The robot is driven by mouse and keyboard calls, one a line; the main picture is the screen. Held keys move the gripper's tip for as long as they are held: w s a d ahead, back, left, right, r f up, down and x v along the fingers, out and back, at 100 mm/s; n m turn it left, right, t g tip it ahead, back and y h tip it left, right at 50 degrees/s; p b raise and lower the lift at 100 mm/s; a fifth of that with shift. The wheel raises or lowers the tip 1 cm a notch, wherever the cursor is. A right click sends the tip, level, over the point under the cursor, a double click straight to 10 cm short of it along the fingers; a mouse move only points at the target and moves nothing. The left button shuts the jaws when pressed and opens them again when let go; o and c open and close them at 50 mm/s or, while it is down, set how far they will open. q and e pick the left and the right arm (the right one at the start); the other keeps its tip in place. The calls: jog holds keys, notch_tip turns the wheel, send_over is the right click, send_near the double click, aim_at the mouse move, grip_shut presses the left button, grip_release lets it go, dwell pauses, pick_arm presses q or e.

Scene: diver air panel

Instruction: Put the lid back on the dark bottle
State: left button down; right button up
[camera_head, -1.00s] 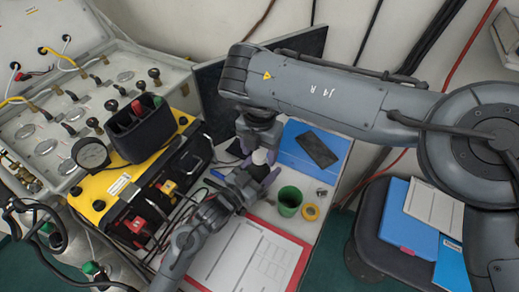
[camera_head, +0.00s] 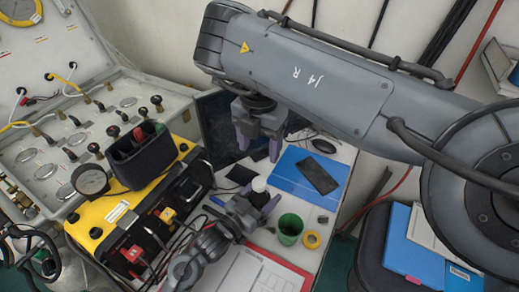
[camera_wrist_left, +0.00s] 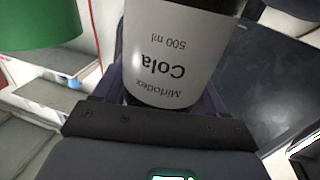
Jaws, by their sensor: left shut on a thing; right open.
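The dark bottle (camera_head: 259,184) stands in my left gripper (camera_head: 257,197); its upper part shows as a small white rounded shape. In the left wrist view the bottle (camera_wrist_left: 180,52) fills the middle, with a white label reading Cola 500 ml upside down and a dark strip above it. My left gripper is shut on the bottle. My right gripper (camera_head: 258,147) is open and empty, just above and behind the bottle, apart from it. I cannot tell whether the white shape is a lid or the label. The bottle's lower part is hidden.
A green cup (camera_head: 290,227), a yellow tape roll (camera_head: 311,240) and a small grey piece (camera_head: 323,218) stand right of the bottle. Behind are a blue folder (camera_head: 297,178) and a black phone (camera_head: 318,175). A yellow-black case (camera_head: 97,226) stands left; a red-edged clipboard (camera_head: 262,272) lies in front.

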pick_arm(q)
grip_release()
jog(key=p+v, duration=0.1)
jog(key=v, duration=0.9)
jog(key=shift+s+a, duration=0.25)
jog(key=shift+s, duration=0.05)
dwell(0.4)
